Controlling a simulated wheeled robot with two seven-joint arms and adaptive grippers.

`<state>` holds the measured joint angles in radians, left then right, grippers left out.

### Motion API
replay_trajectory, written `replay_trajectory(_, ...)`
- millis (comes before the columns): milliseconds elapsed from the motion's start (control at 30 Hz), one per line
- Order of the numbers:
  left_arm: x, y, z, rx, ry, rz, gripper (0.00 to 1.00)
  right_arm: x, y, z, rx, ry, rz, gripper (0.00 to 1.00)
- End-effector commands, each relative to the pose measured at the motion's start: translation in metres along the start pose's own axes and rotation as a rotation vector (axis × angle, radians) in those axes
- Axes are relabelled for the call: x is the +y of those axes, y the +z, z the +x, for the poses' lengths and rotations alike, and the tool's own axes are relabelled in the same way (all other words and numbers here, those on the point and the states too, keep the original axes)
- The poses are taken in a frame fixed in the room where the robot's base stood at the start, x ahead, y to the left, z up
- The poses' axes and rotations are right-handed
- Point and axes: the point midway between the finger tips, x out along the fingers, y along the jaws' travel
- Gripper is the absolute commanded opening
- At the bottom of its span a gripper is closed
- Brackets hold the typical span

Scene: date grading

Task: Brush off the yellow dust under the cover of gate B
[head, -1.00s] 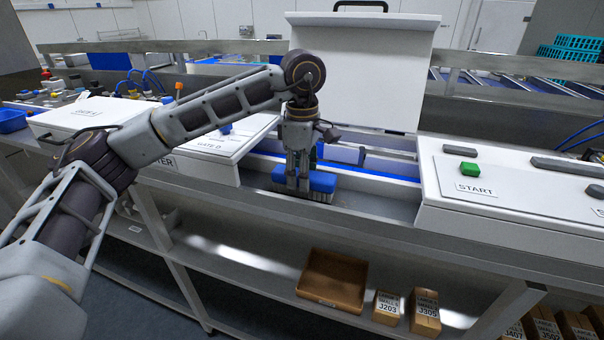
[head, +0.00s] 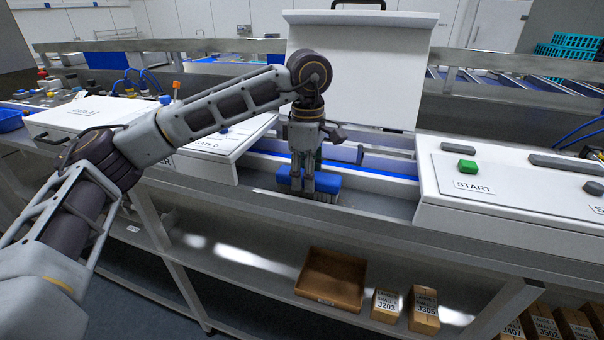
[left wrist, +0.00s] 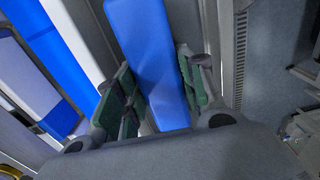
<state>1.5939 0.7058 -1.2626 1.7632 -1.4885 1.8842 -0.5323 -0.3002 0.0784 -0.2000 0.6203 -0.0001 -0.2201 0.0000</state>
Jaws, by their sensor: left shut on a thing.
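My left gripper (head: 302,184) points down and is shut on a blue brush (head: 325,181) with pale bristles underneath. The brush is low at the front edge of the open gate bay, in front of the blue-edged channel (head: 385,172). In the left wrist view, the blue brush back (left wrist: 148,50) sits between the green-padded fingers (left wrist: 160,92). The white cover (head: 350,75) stands raised behind the bay, with a black handle on top. I cannot make out its gate letter or any yellow dust. My right gripper is not in view.
A brown tray (head: 332,282) and small boxes (head: 424,308) are on the shelf below.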

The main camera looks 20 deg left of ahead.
Motion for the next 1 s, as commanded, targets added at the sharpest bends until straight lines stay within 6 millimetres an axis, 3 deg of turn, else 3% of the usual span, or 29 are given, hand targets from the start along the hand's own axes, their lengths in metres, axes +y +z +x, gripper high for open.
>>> replay_trajectory(1000,0.000,0.026,0.001,0.000,0.000,0.000,0.20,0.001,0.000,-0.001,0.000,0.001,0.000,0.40)
